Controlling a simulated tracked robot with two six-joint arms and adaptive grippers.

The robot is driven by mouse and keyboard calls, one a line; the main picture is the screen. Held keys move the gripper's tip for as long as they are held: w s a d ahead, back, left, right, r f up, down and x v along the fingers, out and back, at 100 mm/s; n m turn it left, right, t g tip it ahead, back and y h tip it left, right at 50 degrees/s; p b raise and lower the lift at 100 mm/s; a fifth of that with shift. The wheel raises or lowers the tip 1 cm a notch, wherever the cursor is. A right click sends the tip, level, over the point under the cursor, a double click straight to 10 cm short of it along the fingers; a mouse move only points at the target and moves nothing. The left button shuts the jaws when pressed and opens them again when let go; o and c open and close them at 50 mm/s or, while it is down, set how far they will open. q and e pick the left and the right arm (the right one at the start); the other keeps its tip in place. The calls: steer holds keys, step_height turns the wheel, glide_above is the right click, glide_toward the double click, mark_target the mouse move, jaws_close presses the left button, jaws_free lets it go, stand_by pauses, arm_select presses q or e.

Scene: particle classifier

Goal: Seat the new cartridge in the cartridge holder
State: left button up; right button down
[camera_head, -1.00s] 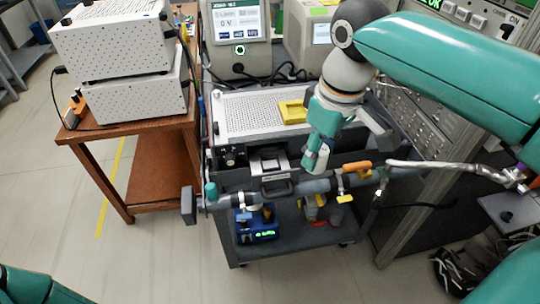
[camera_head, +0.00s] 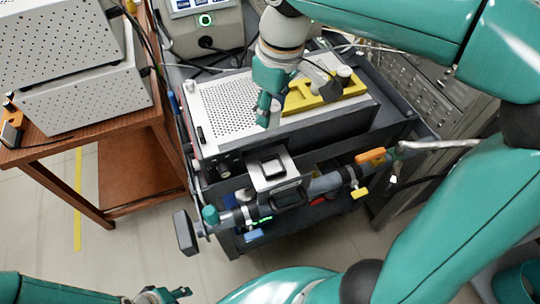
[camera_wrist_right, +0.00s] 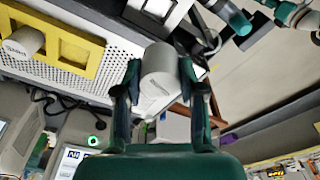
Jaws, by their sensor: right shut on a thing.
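My right gripper (camera_head: 267,107) is shut on a white cylindrical cartridge (camera_wrist_right: 158,78), above the perforated top of the instrument. A silver bracket with a dark square part (camera_head: 270,168), which may be the cartridge holder, juts from the instrument's front, nearer me than the right gripper. My left gripper (camera_head: 168,295) is partly visible at the bottom edge; its opening is unclear.
The instrument (camera_head: 228,108) stands on a dark cart. A grey pipe (camera_head: 325,183) with yellow and orange handles runs across the cart's front. A wooden table (camera_head: 128,190) with white boxes (camera_head: 85,95) is at the left. Open floor lies at the lower left.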

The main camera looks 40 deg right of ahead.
steer(key=b, duration=0.2)
glide_toward(271, 168)
steer(key=f, duration=0.3)
steer(key=w+f, duration=0.1)
steer(key=f, duration=0.1)
steer(key=shift+a+f, duration=0.15)
steer(key=shift+a, duration=0.05)
steer(key=shift+f, duration=0.3)
steer(key=c, duration=0.8)
jaws_free()
steer(key=shift+s, duration=0.15)
steer(key=shift+o, duration=0.6)
steer(key=shift+f, duration=0.1)
